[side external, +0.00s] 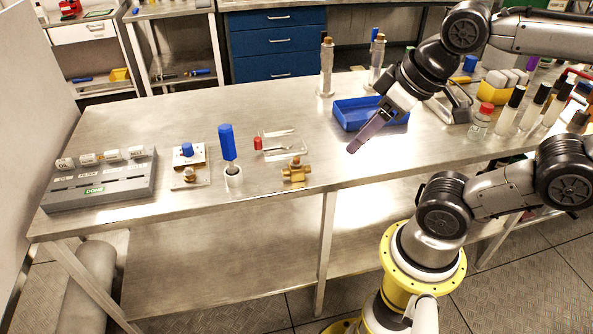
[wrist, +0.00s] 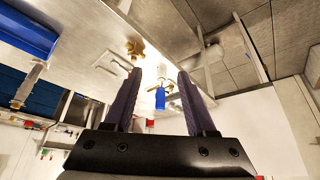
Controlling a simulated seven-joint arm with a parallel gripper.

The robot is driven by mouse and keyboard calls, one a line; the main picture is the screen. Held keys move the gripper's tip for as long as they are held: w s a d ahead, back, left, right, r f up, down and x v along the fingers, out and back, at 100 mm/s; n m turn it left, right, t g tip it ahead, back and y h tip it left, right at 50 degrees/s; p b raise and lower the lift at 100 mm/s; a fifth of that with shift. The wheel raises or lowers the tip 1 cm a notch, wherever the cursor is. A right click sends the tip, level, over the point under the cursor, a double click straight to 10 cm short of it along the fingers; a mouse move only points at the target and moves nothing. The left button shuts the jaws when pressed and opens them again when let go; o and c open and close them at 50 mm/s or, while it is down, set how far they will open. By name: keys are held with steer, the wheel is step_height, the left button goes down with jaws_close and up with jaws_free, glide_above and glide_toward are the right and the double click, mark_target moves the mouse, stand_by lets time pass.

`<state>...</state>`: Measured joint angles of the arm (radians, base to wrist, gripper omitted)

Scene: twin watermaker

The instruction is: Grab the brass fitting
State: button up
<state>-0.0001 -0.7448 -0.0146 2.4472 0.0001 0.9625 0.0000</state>
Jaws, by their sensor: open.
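The brass fitting (side external: 295,171) lies on the steel table near its front edge, just below a clear tray in the side external view. It has several stubby arms and touches nothing that I can see.
A blue bin (side external: 346,122) is behind my gripper. Bottles (side external: 480,121) crowd the right. The table between fitting and gripper is bare.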

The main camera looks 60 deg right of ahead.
step_height(320, 180, up, 4)
steer(key=t, duration=1.2)
glide_above(300, 161)
steer(key=s, duration=0.4)
steer(key=f, duration=2.3)
steer(key=shift+w+a, duration=0.1)
steer(key=shift+a, duration=0.25)
steer(key=shift+w+f, duration=0.15)
steer(key=shift+f, duration=0.05)
steer(key=shift+w, duration=3.6)
jaws_close()
